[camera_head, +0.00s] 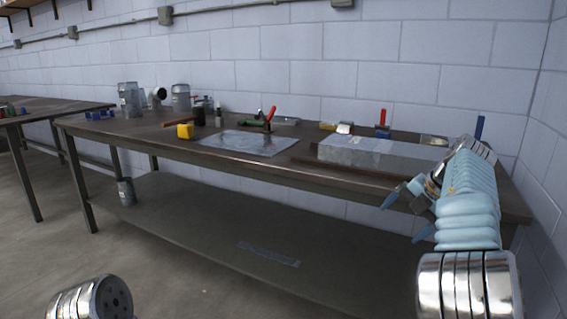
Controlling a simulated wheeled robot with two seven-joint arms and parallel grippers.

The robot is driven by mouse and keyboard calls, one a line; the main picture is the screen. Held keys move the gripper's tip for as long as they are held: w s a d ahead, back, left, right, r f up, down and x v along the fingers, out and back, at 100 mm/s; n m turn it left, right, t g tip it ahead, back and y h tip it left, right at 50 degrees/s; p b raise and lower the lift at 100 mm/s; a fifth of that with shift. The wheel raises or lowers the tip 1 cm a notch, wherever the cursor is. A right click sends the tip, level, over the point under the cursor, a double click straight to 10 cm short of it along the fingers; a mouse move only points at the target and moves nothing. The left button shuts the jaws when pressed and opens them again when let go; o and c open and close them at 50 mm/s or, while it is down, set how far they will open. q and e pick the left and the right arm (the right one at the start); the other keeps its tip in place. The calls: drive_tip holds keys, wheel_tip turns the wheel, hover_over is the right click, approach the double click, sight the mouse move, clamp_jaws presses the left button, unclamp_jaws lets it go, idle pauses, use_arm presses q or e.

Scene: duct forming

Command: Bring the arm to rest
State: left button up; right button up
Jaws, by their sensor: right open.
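My right arm reaches in from the lower right in front of the workbench. My right gripper (408,211) hangs at the bench's front edge with its pale blue fingers apart and nothing between them. On the workbench (300,171) lie a flat metal sheet (240,141) at the middle and a long grey metal piece (375,154) at the right. At the lower left a shiny piece of my left arm shows, and my left gripper is out of view.
Duct parts (181,97), a yellow tape measure (186,131) and red and green snips (262,120) stand along the bench. Several small tools lie at the back right. A lower shelf (200,220) is mostly clear. A second table (45,107) stands left.

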drive_tip(key=w+a+f+m+t+y, duration=0.2)
drive_tip(key=w+a+f+m+y, duration=0.15)
drive_tip(key=f, duration=0.55)
drive_tip(key=w+a+f+m+t+y, duration=0.2)
drive_tip(key=w+f+m, duration=0.15)
drive_tip(key=f, duration=0.55)
drive_tip(key=s+a+f+m+t+h, duration=0.1)
drive_tip(key=s+f+m+h, duration=0.15)
drive_tip(key=f+m, duration=0.5)
drive_tip(key=s+f+m+t+h, duration=0.1)
drive_tip(key=s+f+m+h, duration=0.2)
drive_tip(key=f, duration=0.7)
drive_tip(key=s+a+f+m+g, duration=0.2)
drive_tip(key=s+f+m, duration=0.2)
drive_tip(key=s+f, duration=0.25)
drive_tip(key=s+a+f+m+g, duration=0.35)
drive_tip(key=s+f, duration=0.25)
drive_tip(key=s, duration=0.2)
drive_tip(key=s+a+f+m+g, duration=0.1)
drive_tip(key=s+a+g, duration=0.1)
drive_tip(key=s, duration=0.6)
drive_tip(key=s+a+m+g, duration=0.2)
drive_tip(key=s+a, duration=0.1)
drive_tip(key=s, duration=0.5)
drive_tip(key=shift+a+f, duration=0.15)
drive_tip(key=shift+f, duration=0.25)
